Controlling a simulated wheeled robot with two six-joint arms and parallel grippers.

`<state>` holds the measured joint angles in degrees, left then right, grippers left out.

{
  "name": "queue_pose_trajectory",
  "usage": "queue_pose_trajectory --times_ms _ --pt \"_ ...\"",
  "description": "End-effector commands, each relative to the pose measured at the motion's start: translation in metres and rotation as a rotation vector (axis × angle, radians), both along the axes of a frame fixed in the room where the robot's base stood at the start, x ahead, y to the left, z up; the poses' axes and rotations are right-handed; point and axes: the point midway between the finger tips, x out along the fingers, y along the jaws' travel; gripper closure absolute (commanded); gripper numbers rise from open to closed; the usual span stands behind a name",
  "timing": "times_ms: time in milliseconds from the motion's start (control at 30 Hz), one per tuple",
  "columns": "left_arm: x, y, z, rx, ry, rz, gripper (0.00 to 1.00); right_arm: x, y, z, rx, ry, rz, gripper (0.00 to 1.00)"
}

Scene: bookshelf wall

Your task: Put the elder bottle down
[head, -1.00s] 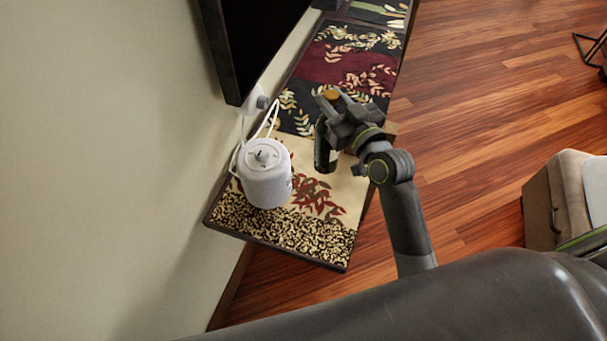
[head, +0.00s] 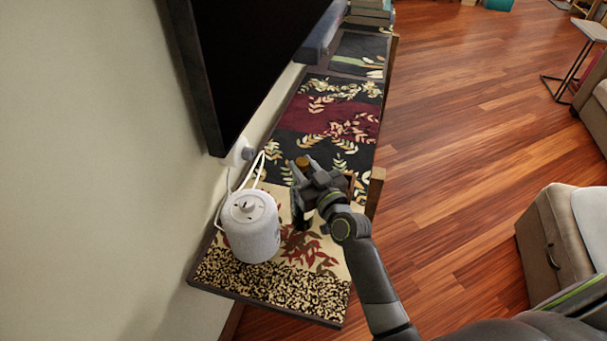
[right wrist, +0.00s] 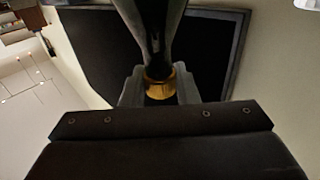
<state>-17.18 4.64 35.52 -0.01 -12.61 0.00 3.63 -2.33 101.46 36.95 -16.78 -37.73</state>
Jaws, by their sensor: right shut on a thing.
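The elder bottle is dark with a gold-orange band at its top (head: 302,162). My right gripper (head: 306,172) is shut on it near the top, above the patterned runner (head: 330,252) on the long narrow shelf. The dark body shows below the gripper, just right of the white speaker-like canister (head: 250,228). I cannot tell whether the bottle's base touches the runner. In the right wrist view the gold band (right wrist: 160,86) sits between the fingers, with the dark bottle (right wrist: 155,30) beyond. My left gripper is not in view.
The canister's white cord rises to a wall plug (head: 244,152). A large black screen (head: 250,70) hangs over the shelf's left side. A beige ottoman (head: 545,235) stands on the wooden floor at right.

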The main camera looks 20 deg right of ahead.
Motion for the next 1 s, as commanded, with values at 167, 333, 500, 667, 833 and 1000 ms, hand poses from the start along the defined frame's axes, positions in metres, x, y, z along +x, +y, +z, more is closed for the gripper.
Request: queue_pose_trajectory --times_ms 167,333,500,667,833,1000 --pt "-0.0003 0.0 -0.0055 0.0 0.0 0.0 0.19 0.0003 -0.0002 -0.0086 0.0 -0.006 -0.002 1.0" --pt "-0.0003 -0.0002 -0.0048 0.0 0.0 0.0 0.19 0.0004 -0.0001 -0.0077 0.0 -0.006 -0.002 1.0" --pt "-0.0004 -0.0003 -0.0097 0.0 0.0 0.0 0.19 0.0003 -0.0001 -0.0121 0.001 -0.006 -0.001 1.0" --pt "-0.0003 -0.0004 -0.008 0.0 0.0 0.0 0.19 -0.0001 -0.0002 -0.0129 0.0 0.0 0.0 0.53" --pt "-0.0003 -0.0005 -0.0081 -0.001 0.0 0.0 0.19 -0.0001 -0.0002 -0.0129 0.0 0.0 0.0 0.51" --pt "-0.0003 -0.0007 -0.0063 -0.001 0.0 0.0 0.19 -0.0001 -0.0002 -0.0112 0.0 0.0 0.0 0.51"
